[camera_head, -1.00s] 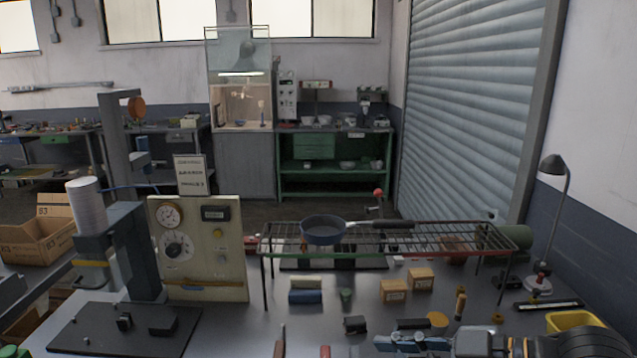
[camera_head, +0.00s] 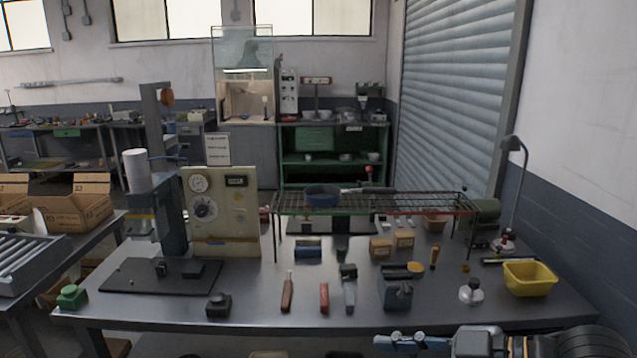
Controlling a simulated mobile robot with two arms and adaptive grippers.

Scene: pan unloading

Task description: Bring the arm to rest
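My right gripper (camera_head: 408,341) shows at the bottom right, in front of the workbench's near edge. Its fingers point left, and I cannot tell whether they are open or shut. I see nothing held in it. My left gripper is not in view. A dark pan (camera_head: 322,195) sits on the wire rack (camera_head: 420,203) on the bench, with its handle pointing right. The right gripper is well apart from the pan.
The workbench (camera_head: 260,310) carries a control panel (camera_head: 222,215), a yellow bin (camera_head: 529,278), a lamp (camera_head: 511,190), small boxes (camera_head: 381,247) and several hand tools near its front. Cardboard boxes (camera_head: 75,203) stand on another table at left.

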